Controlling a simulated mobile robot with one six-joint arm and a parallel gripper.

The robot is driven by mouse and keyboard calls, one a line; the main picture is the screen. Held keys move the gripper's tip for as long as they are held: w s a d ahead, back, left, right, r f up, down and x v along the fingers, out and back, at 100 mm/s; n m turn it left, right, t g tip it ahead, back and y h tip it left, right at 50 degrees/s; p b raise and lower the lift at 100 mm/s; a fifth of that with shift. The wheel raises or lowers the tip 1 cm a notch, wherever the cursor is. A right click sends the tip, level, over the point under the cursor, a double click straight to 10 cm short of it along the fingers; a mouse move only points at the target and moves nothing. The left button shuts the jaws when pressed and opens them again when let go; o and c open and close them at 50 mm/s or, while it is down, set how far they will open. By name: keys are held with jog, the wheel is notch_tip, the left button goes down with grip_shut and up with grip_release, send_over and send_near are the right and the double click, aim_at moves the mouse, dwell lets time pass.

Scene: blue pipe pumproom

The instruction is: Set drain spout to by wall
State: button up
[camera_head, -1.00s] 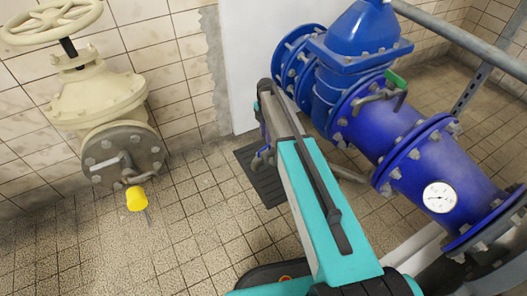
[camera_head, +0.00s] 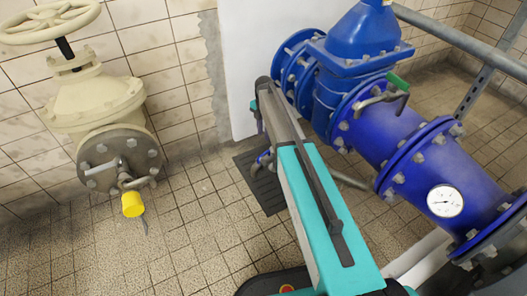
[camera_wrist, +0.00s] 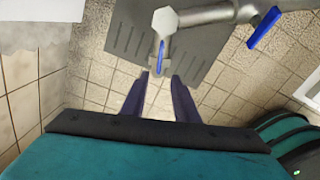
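The drain spout is a grey metal pipe (camera_wrist: 212,14) with a rounded elbow end and a blue lever (camera_wrist: 263,28) at its right in the wrist view. Its grey pipe (camera_head: 350,179) shows low beside the blue pipework in the head view, partly hidden by my arm. A narrow blue strip shows under the elbow end. My gripper (camera_wrist: 160,78) is open, its two dark purple fingers apart just below the elbow end in the picture. Floor tiles show between the fingers. I cannot tell whether they touch the spout. In the head view my arm hides most of the gripper.
A dark floor grate (camera_head: 262,190) lies under the spout, beside the wall. Blue pipework with a gauge (camera_head: 445,201) and a green lever (camera_head: 398,82) stands at right. A cream valve (camera_head: 88,100) with a yellow-handled tap (camera_head: 132,204) stands at left. Open tiled floor lies between.

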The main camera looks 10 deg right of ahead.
jog(key=b, duration=0.4)
send_over(266, 161)
jog(key=a, duration=0.1)
jog(key=f, duration=1.2)
jog(key=shift+w+a+f, duration=0.1)
jog(key=shift+w+f, duration=0.05)
jog(key=shift+w, duration=0.25)
jog(key=shift+c, duration=0.2)
grip_shut()
